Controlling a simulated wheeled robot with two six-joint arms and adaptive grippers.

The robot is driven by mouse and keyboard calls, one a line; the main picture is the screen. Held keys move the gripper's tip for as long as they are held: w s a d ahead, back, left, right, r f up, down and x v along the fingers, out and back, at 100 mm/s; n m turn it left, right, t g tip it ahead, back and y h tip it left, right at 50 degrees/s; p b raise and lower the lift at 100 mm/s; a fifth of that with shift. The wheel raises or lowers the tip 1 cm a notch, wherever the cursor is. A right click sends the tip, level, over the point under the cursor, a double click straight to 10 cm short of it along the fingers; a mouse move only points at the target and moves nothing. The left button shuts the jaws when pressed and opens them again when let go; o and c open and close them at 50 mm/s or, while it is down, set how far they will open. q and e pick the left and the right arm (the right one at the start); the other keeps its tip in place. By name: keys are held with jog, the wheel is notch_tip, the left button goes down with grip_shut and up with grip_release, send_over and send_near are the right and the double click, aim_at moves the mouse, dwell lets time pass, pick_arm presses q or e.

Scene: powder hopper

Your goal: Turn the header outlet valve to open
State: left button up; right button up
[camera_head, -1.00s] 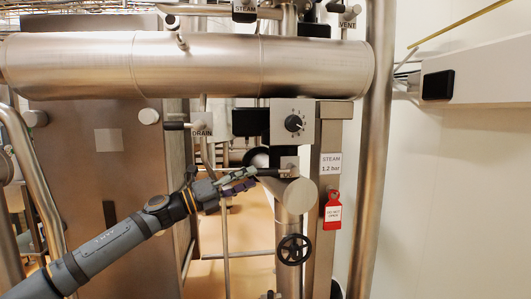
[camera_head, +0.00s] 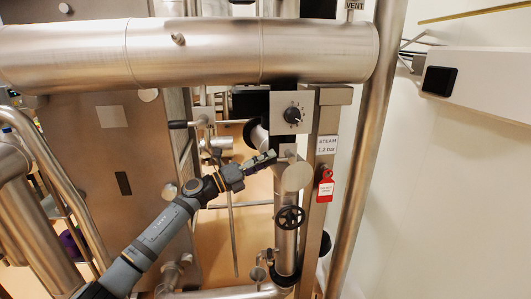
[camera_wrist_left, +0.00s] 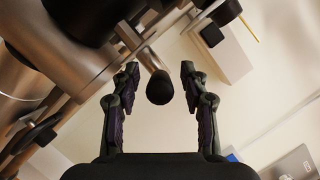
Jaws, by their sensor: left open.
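My left gripper (camera_head: 268,160) reaches in from the lower left in the head view, its fingertips in front of the vertical outlet pipe below the big header. In the left wrist view my left gripper (camera_wrist_left: 158,85) is open, with one finger on each side of a valve lever (camera_wrist_left: 158,86) with a steel shaft and a black end. The lever stands between the fingers with a gap on both sides. In the head view the fingers largely hide this lever, and a small plate (camera_head: 287,151) beside them is too small to read. My right gripper is not in view.
The steel header (camera_head: 200,52) spans the top. A dial box (camera_head: 293,113) sits above the gripper; a black handwheel (camera_head: 290,217) and a red tag (camera_head: 325,187) are below and right. Another black-gripped lever (camera_head: 180,124) is at left.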

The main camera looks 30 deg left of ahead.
pick_arm(q)
grip_shut()
dwell(0.3)
jog(key=shift+r, duration=0.15)
jog(key=r+g+p, duration=0.1)
jog(key=p, duration=0.4)
jog(key=r+m+g+y+p, duration=0.1)
jog(key=p, duration=0.4)
jog(key=r+g+y+p, duration=0.1)
jog(key=r+p, duration=0.1)
jog(key=p, duration=0.3)
jog(key=shift+w+d+m+g, duration=0.2)
jog(key=shift+d+m+g, duration=0.1)
jog(key=shift+d+g, duration=0.1)
jog(key=shift+w+f+g+y+p, duration=0.15)
jog(key=shift+g+y+p, duration=0.2)
jog(key=shift+y, duration=0.25)
jog(key=shift+f, duration=0.1)
grip_release()
